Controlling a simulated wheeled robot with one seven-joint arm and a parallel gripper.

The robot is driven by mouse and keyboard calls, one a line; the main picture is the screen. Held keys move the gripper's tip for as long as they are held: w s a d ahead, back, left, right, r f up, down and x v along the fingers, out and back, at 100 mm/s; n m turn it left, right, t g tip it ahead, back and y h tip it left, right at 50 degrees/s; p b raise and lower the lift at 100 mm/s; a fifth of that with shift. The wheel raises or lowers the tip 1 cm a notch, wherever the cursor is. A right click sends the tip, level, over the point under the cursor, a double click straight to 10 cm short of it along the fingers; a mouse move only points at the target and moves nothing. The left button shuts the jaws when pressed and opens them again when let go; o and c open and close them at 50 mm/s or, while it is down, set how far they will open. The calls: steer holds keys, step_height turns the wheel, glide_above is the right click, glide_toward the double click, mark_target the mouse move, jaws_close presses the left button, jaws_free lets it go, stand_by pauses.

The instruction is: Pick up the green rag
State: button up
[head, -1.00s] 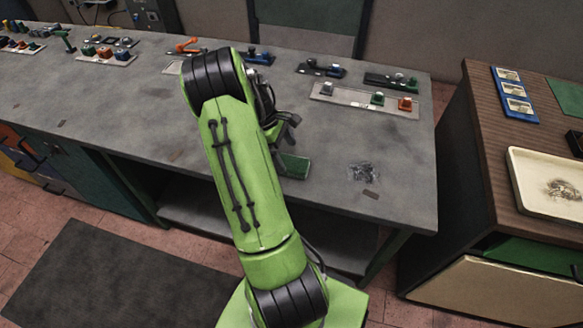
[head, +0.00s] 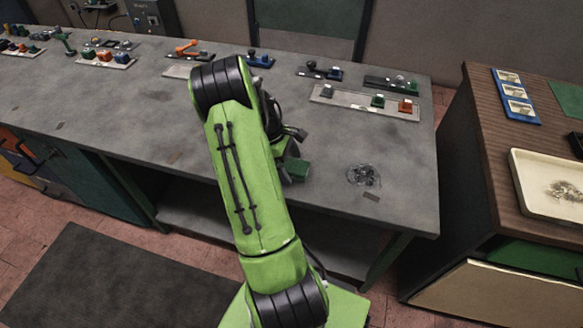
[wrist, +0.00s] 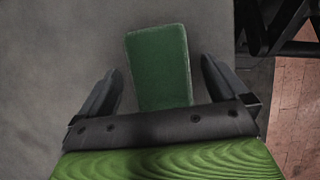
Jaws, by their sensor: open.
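The green rag (wrist: 160,65) is a flat, roughly rectangular piece on the grey bench top, near its front edge. In the head view the rag (head: 298,168) shows only in part, beside my arm. My gripper (wrist: 161,80) is open, with one finger on each side of the rag and gaps between the fingers and the cloth. The rag's near end is hidden behind the gripper's body. In the head view my gripper (head: 292,148) is mostly hidden by my arm.
A dark scribble-like pile (head: 363,175) lies on the bench to the right of the rag. A grey tray with small colored parts (head: 365,103) stands at the back right. A wooden cabinet with a cream tray (head: 530,160) stands further right. The bench around the rag is clear.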

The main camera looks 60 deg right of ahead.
mark_target(289, 165)
steer(key=c, duration=1.1)
steer(key=shift+o, duration=0.2)
step_height(289, 165, up, 10)
steer(key=p, duration=0.3)
steer(key=shift+r, duration=0.25)
